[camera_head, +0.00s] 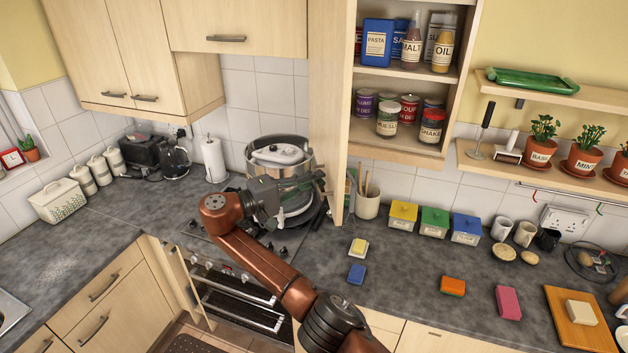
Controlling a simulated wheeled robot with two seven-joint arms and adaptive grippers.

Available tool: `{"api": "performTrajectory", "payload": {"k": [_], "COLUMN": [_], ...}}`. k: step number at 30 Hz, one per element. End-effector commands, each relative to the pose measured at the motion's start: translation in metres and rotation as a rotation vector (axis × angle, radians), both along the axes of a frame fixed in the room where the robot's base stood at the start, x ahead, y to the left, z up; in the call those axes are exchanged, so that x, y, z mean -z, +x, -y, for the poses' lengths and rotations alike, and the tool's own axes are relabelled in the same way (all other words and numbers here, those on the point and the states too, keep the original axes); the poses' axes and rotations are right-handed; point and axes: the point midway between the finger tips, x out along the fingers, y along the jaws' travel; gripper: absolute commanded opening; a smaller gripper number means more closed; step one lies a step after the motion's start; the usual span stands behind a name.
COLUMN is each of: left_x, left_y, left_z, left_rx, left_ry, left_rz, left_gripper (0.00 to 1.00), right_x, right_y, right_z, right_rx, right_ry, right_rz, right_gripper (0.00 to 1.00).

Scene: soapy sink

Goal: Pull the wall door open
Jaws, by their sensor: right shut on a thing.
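The wall door (330,105) is a tall light-wood panel on the left side of the wall cupboard (440,125). It stands swung open, nearly edge-on to me, and the shelves inside show. My right gripper (316,186) is at the lower left face of the door, shut on the door's handle; the handle is mostly hidden by the fingers. My right arm reaches up to it from the bottom middle. My left gripper is not in view.
A steel pot (281,152) stands on the hob just behind my right gripper. A utensil pot (367,204) and yellow (403,214), green (434,221) and blue (466,228) boxes stand below the cupboard. Sponges lie on the dark worktop (405,285), with free room between them.

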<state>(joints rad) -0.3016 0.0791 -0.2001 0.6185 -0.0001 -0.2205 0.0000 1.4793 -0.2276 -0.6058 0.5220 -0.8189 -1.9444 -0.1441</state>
Motion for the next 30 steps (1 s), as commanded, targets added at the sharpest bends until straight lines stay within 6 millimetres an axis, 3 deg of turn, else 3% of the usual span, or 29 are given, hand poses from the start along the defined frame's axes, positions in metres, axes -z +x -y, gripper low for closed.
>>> {"api": "performTrajectory", "payload": {"k": [15,16,24,30], "left_x": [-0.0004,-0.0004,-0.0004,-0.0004], "left_y": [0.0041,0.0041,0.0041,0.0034], "left_z": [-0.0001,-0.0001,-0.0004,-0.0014], "left_rx": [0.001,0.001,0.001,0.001], "left_ry": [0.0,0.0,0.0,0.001], "left_rz": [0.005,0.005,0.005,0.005], "left_gripper": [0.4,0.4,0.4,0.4], "right_x": [-0.0009,-0.0009,-0.0006,-0.0005], "right_y": [0.0008,0.0008,0.0004,0.0003], "right_z": [-0.0018,-0.0018,-0.001,-0.0007], "right_rx": [0.004,0.004,0.007,0.008], "right_ry": [0.0,0.0,0.0,0.0], "right_rz": [0.001,0.001,0.001,0.001], "right_gripper": [0.0,0.11,0.29,0.29]}}
